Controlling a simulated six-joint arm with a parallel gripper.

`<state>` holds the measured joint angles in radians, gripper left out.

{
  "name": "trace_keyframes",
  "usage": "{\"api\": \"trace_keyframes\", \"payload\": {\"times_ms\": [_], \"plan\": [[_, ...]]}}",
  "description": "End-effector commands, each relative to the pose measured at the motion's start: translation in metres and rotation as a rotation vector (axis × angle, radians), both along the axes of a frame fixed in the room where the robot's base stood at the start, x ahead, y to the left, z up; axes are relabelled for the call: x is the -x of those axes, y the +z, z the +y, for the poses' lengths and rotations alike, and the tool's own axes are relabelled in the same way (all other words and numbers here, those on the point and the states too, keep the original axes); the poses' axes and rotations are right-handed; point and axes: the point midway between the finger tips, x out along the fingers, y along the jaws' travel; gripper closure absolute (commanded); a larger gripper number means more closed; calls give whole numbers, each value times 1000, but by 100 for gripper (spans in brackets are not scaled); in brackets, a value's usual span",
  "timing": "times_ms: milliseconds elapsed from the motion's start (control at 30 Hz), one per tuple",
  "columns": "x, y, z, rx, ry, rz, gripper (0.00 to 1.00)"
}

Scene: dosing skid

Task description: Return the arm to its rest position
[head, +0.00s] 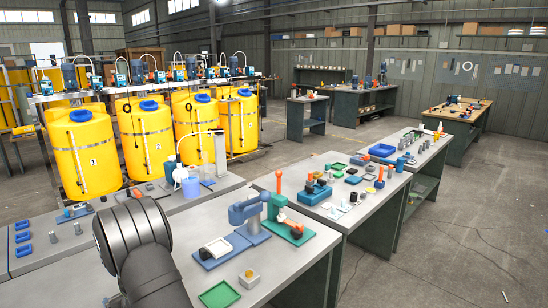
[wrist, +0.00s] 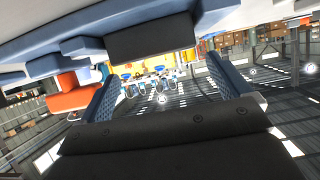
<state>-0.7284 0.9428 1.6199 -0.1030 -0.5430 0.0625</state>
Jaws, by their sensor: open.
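My gripper (wrist: 163,85) shows in the wrist view, with its two blue fingers apart at left and right. Nothing is between the fingers; the hall shows through the gap. In the head view, a dark rounded part of my arm (head: 135,240) rises at the lower left, in front of the near bench. My gripper cannot be made out in the head view. The wrist view is strongly tilted, and yellow tanks show small in the distance between the fingers.
A blue press (head: 247,210) and a green press (head: 284,222) stand on the near bench (head: 305,252), right of my arm. A green tray (head: 219,295) lies at its front. Numbered yellow tanks (head: 146,140) stand behind. An orange part (wrist: 75,98) is close left in the wrist view. Open floor lies right.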

Motion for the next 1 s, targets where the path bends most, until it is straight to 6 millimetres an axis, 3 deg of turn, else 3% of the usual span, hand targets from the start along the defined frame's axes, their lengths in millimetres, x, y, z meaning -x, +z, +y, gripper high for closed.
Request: {"api": "trace_keyframes", "payload": {"times_ms": [167, 300, 833, 1000], "plan": [[3, -20, -3, 2, 0, 2, 6], [20, -3, -20, -1, 0, -1, 6], [78, 36, -79, 0, -1, 0, 6], [56, 20, -57, 0, 0, 0, 6]]}}
